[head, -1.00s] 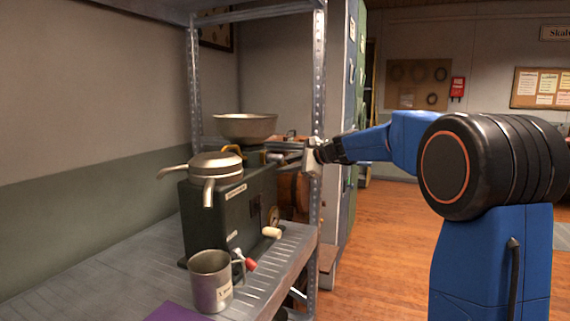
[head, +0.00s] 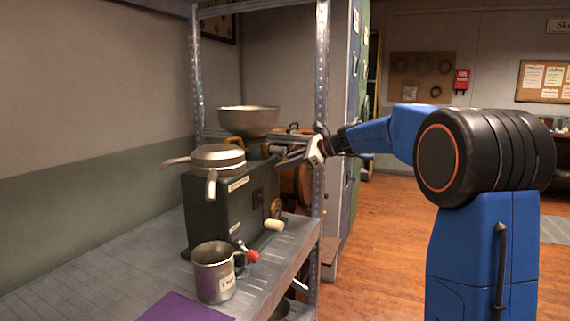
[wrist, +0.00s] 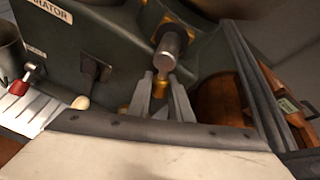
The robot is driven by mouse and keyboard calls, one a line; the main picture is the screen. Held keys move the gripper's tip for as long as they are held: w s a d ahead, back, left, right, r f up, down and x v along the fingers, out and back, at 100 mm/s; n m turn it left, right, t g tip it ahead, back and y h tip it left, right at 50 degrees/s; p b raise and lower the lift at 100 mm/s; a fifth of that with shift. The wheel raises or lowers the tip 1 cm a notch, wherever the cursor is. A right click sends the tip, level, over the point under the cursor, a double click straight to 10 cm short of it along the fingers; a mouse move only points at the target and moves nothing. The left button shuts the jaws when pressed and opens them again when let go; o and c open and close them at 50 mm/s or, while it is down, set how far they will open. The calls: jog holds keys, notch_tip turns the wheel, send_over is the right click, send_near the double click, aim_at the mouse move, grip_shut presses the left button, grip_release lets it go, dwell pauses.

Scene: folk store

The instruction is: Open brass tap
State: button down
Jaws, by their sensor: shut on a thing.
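The dark green separator (head: 230,205) stands on the metal shelf, with a large metal bowl (head: 248,121) above it. In the wrist view the brass tap (wrist: 160,82) is a small brass piece beneath a steel cylinder with a brass collar. My gripper (wrist: 160,90) is shut on this brass piece, one finger on each side. In the head view my gripper (head: 284,147) reaches in from the right, just below the bowl. The tap's gripped part cannot be made out there.
A metal mug (head: 213,275) and purple sheet (head: 178,308) are in front. A crank with a pale knob (head: 274,225) juts out. The shelf post (head: 322,90) is close to my wrist. A wooden barrel (wrist: 215,100) is behind.

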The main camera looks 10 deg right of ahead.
jog(key=shift+f, duration=0.1)
jog(key=c, duration=1.6)
grip_release()
jog(key=shift+s, duration=0.1)
jog(key=v, duration=1.7)
jog(key=shift+d, duration=0.15)
